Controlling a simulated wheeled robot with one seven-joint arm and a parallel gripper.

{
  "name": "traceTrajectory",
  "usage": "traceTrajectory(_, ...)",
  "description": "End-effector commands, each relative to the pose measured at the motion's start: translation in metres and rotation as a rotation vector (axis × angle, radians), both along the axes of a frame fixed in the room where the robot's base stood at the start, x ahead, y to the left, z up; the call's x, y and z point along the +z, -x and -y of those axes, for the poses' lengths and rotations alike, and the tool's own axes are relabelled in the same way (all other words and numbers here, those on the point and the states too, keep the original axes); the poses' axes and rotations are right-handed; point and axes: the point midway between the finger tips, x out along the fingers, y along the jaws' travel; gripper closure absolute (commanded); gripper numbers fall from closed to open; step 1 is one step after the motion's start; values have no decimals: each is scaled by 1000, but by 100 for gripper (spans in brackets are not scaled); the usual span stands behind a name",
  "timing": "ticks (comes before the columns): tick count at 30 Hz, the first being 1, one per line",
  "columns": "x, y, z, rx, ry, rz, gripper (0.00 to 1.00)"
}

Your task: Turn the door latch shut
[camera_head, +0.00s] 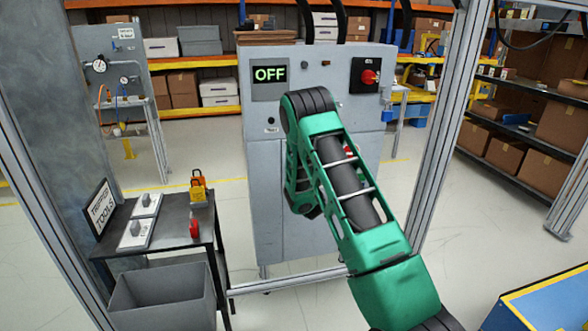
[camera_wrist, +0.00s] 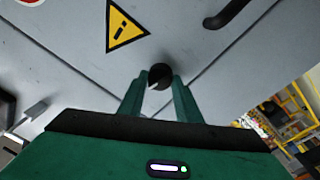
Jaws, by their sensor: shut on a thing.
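The door latch (camera_wrist: 160,74) is a small round black knob on the grey cabinet face, with a short pale mark at its lower left. My gripper (camera_wrist: 160,84) is shut on it in the wrist view, with one green finger on each side. The grey cabinet (camera_head: 258,170) stands in the middle of the head view. My green arm reaches to its front and hides the gripper and the latch there. A seam runs close to the right of the latch in the wrist view. I cannot tell whether the latch is turned.
The cabinet bears a lit OFF display (camera_head: 270,74) and a red rotary switch (camera_head: 369,77). A yellow warning sign (camera_wrist: 124,28) and a dark curved handle (camera_wrist: 226,13) lie near the latch. A dark tool table (camera_head: 172,229) with padlocks stands at left; metal posts frame the cabinet.

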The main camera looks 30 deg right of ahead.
Motion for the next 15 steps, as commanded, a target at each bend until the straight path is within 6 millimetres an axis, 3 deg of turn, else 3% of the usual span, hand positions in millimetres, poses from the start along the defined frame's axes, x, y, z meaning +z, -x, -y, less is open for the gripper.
traceTrajectory(15,-1,0,-2,3,227,-65,92)
